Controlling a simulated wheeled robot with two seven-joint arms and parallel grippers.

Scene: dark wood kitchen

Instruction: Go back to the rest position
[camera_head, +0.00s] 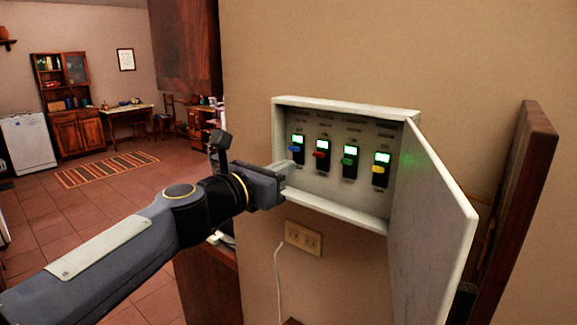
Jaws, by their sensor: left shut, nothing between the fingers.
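My left gripper (284,178) is shut and empty, with its fingertips at the left edge of the open breaker box (345,108). My left arm reaches in from the lower left. I cannot tell whether the fingertips touch the box. Inside the box is a row of switches: a blue switch (294,149), a red switch (320,154), a green switch (348,161) and a yellow switch (377,169). Each has a lit green window above its lever. The box door (430,225) stands open to the right. My right gripper is not in view.
A wall outlet (303,238) with a white cord sits below the box. A dark wood panel (515,200) stands right of the door. A wood cabinet edge (208,285) lies below my arm. At the far left are a striped rug (107,169), a hutch (78,133) and open tiled floor.

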